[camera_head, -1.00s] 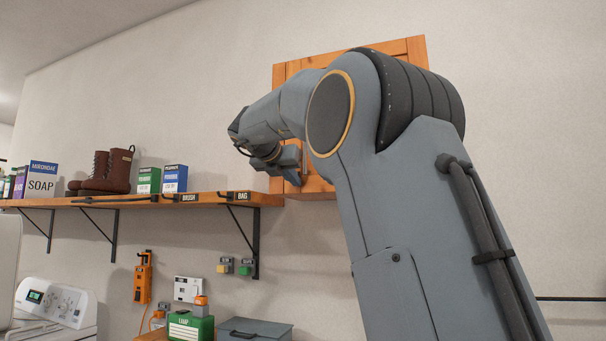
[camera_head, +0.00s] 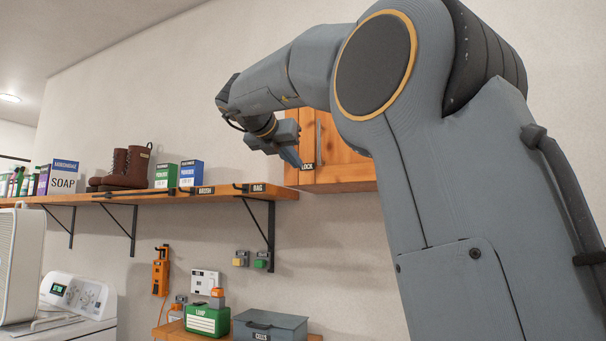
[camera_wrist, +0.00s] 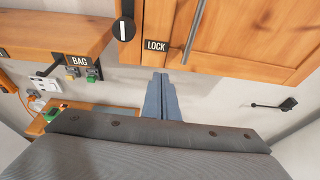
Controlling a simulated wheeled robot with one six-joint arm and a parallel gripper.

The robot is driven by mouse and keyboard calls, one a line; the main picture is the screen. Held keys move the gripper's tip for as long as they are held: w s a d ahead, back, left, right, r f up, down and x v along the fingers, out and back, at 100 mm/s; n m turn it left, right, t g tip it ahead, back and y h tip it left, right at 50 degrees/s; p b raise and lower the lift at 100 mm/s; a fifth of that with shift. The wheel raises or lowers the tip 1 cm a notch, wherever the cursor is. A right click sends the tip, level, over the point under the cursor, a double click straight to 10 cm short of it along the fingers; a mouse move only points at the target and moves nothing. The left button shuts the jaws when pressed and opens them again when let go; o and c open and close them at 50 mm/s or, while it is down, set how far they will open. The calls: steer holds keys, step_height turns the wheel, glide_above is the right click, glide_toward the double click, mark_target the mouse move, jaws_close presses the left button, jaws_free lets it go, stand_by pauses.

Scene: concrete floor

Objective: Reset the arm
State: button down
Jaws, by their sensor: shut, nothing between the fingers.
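My arm rises through the right half of the head view and bends over to the left. My gripper (camera_head: 292,157) hangs at its end, in front of the wooden wall cabinet's left edge and above the shelf's right end. In the wrist view the gripper (camera_wrist: 161,76) shows its two fingers pressed together with nothing between them. The fingertips point toward the cabinet's lower edge, just below the LOCK label (camera_wrist: 156,46). I cannot tell how far the tips are from the cabinet.
The wooden cabinet (camera_head: 345,165) is partly hidden by my arm. A wall shelf (camera_head: 222,197) carries boots (camera_head: 129,168) and several boxes. Below stand a green box (camera_head: 207,320), a grey case (camera_head: 270,327) and a white washer (camera_head: 75,305).

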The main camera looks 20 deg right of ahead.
steer(key=shift+s+d+b+v, duration=0.15)
steer(key=shift+b+v, duration=0.1)
steer(key=shift+v, duration=1.1)
steer(key=shift+s+d+b+v, duration=0.1)
steer(key=shift+b+v, duration=0.15)
steer(key=shift+v, duration=1.15)
